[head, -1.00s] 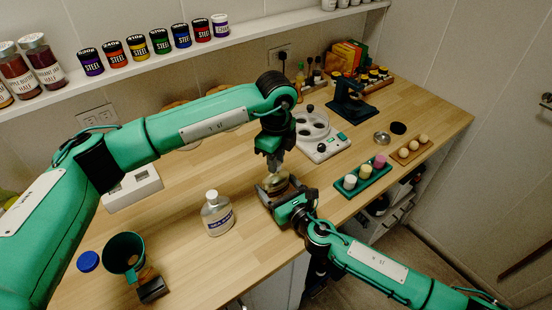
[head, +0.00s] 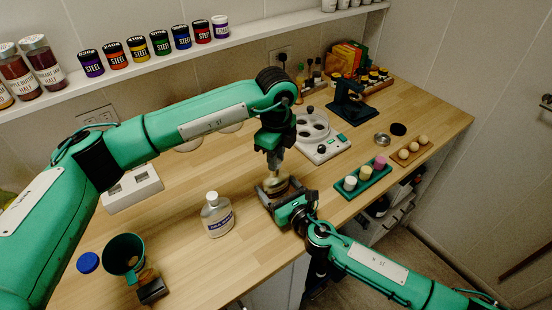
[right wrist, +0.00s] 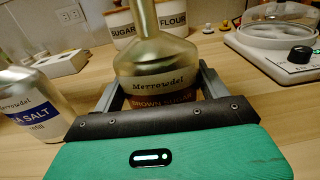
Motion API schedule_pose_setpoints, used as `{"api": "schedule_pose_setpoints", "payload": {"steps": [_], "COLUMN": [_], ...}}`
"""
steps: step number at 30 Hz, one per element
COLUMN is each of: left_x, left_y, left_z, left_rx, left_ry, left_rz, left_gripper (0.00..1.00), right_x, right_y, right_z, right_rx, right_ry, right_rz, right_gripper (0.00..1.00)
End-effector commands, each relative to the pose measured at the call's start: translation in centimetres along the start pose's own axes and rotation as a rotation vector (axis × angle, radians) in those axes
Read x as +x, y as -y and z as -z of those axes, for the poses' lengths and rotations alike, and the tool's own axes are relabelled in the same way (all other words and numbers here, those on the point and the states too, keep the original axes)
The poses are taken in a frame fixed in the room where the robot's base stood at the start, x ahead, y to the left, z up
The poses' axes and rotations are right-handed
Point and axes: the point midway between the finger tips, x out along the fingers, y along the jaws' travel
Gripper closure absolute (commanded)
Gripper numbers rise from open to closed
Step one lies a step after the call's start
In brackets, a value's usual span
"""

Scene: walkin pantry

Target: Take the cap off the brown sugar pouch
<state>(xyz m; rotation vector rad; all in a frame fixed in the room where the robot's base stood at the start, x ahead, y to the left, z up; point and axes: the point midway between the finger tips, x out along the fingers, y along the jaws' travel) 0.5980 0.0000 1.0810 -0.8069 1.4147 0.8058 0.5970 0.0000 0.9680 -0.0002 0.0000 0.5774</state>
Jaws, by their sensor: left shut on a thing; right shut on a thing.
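The brown sugar pouch (head: 277,184) stands upright on the wooden counter near its front edge. It shows large in the right wrist view (right wrist: 157,70), with its Merrowdel brown sugar label and a narrow neck. My right gripper (head: 276,188) is shut on the pouch's lower body, a finger on each side; its fingers also show in the right wrist view (right wrist: 160,92). My left gripper (head: 274,164) points straight down over the pouch and is shut on its top. The cap is hidden in the left jaws, and the right wrist view cuts off above the neck.
A sea salt pouch (head: 217,215) stands left of the brown sugar. A green cup (head: 124,255) and a blue lid (head: 88,262) are at front left. A white device (head: 318,136) is behind, and a green tray (head: 363,181) is to the right. Bare counter lies between.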

Motion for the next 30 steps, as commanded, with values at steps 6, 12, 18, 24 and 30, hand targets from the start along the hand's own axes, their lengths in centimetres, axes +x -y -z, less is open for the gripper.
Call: {"api": "schedule_pose_setpoints", "payload": {"steps": [6,12,18,24,30], "left_x": [-0.8,-1.0,-1.0,-2.5,-4.8], "left_y": [0.0,0.0,0.0,0.0,0.0], "left_z": [0.0,0.0,0.0,0.0,0.0], "left_rx": [0.001,0.001,0.001,0.001,0.002], "left_ry": [0.0,0.0,0.0,0.0,0.0], "left_rz": [-0.001,-0.001,-0.001,0.002,0.001], "left_gripper": [1.0,1.0,1.0,1.0,1.0], "right_x": [0.0,0.0,0.0,0.0,0.0], "right_y": [0.0,0.0,0.0,0.0,0.0], "right_z": [0.1,0.1,0.1,0.1,0.2], "right_rx": [0.0,0.001,0.001,0.001,0.001], "right_ry": [-0.002,-0.002,-0.002,-0.002,-0.002], "right_rz": [0.0,0.0,0.0,0.0,0.0], "right_gripper": [0.88,0.88,0.88,0.88,0.88]}}
